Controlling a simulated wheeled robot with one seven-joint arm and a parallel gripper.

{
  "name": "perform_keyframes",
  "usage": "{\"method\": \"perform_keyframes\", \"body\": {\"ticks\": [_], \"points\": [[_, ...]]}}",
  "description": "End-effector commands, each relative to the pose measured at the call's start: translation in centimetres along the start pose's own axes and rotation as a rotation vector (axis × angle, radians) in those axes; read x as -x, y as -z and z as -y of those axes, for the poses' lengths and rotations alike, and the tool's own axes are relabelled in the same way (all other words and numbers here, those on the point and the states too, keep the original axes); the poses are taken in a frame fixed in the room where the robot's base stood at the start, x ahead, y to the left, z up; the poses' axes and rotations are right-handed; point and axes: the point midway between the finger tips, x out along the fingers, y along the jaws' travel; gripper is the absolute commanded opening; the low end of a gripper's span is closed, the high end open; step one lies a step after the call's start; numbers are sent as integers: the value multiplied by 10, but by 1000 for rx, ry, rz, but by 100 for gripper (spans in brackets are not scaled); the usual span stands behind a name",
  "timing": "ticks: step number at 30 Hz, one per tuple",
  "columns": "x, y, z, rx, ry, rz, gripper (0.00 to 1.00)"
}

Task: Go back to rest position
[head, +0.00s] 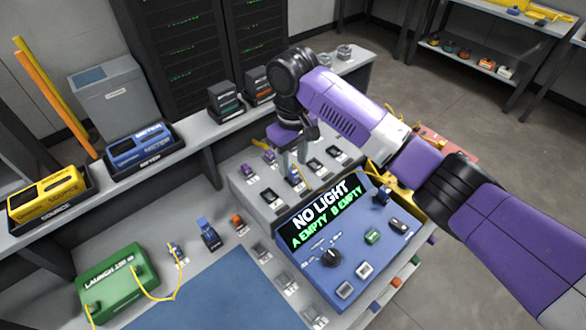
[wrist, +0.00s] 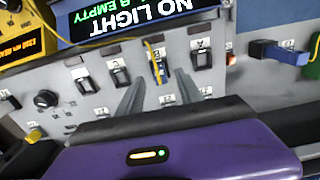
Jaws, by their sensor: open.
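My purple arm reaches in from the right in the head view. Its gripper (head: 293,158) hangs over the grey sloped panel (head: 243,183) of small labelled sockets. In the wrist view my gripper (wrist: 159,78) shows two grey fingers apart, with a gap between them. A small blue connector (wrist: 160,68) with a yellow fibre sits in a panel slot, seen between the fingers; it also shows just below the gripper in the head view (head: 295,175). I cannot tell whether the fingers touch it.
A blue console (head: 330,258) reads "NO LIGHT, A EMPTY, B EMPTY". A green launch box (head: 117,283) stands at lower left. A yellow source (head: 46,198) and a blue meter (head: 140,147) sit on the raised shelf. Open floor (head: 480,110) lies beyond the bench.

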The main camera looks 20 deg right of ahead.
Motion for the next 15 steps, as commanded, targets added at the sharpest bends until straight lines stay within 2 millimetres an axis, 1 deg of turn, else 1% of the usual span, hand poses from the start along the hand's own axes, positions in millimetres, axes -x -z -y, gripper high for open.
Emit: {"method": "perform_keyframes", "body": {"ticks": [3, 6, 10, 15], "points": [[20, 1, 0, 1, -1, -4, 43], [32, 1, 0, 1, 0, -2, 43], [40, 0, 1, 1, 0, -1, 43], [43, 0, 0, 0, 0, -1, 43]]}}
